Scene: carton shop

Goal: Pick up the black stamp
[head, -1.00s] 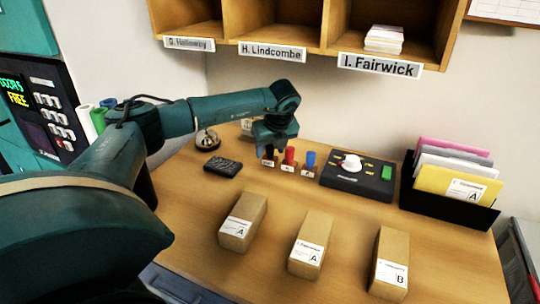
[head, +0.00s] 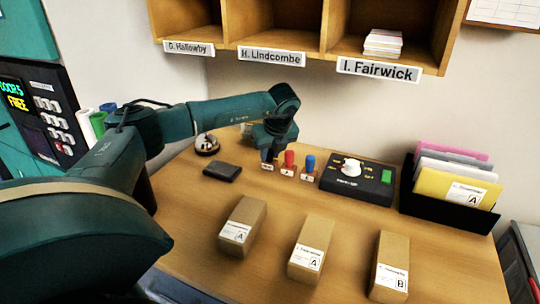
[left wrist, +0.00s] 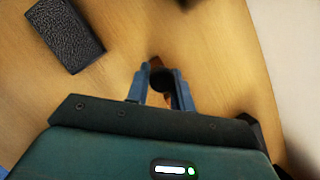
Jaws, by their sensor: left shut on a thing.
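My left gripper (head: 268,155) points down at the back of the desk, at the left end of the stamp row. It is shut on the black stamp, whose dark round handle (left wrist: 161,80) shows between the fingers in the left wrist view. In the head view the fingers mostly hide the handle; its labelled base (head: 267,167) shows just below them, at or very near desk level. I cannot tell if it is clear of the desk. A red stamp (head: 289,160) and a blue stamp (head: 309,162) stand upright to its right. My right gripper is not in view.
A black pad (head: 222,171) lies left of the stamps, a bell (head: 207,146) beyond it. A black device (head: 357,184) and folder holder (head: 450,205) stand to the right. Three cartons, left (head: 243,222), middle (head: 311,248) and right (head: 390,262), lie in front. Cubbyholes hang above.

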